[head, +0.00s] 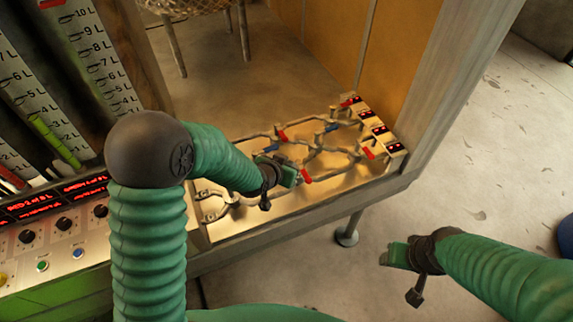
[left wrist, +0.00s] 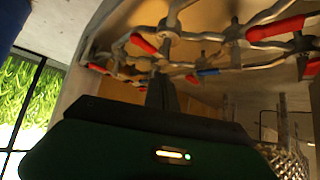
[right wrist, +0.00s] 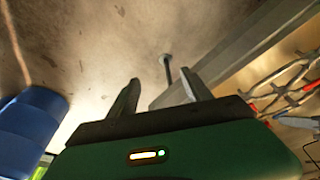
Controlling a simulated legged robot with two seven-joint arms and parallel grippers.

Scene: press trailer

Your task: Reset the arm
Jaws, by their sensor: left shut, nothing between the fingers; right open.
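My left arm, in ribbed green sleeving, reaches in from the left of the head view and bends over the pipe panel (head: 240,222). My left gripper (head: 296,178) is shut and empty, over the pipes near a red valve handle (head: 306,177); I cannot tell whether it touches. In the left wrist view its fingers (left wrist: 161,92) are together below the pipes and their red handles (left wrist: 275,27). My right gripper (head: 386,257) is at the lower right, over the floor and clear of the panel. In the right wrist view its fingers (right wrist: 160,92) stand apart with nothing between them.
Blue handles (head: 331,128) and red displays (head: 379,131) are on the panel. A control console (head: 70,245) with knobs and level gauges (head: 95,55) stands at the left. A metal leg (head: 347,234) stands below the panel edge. The floor at the right (head: 490,150) is mostly clear.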

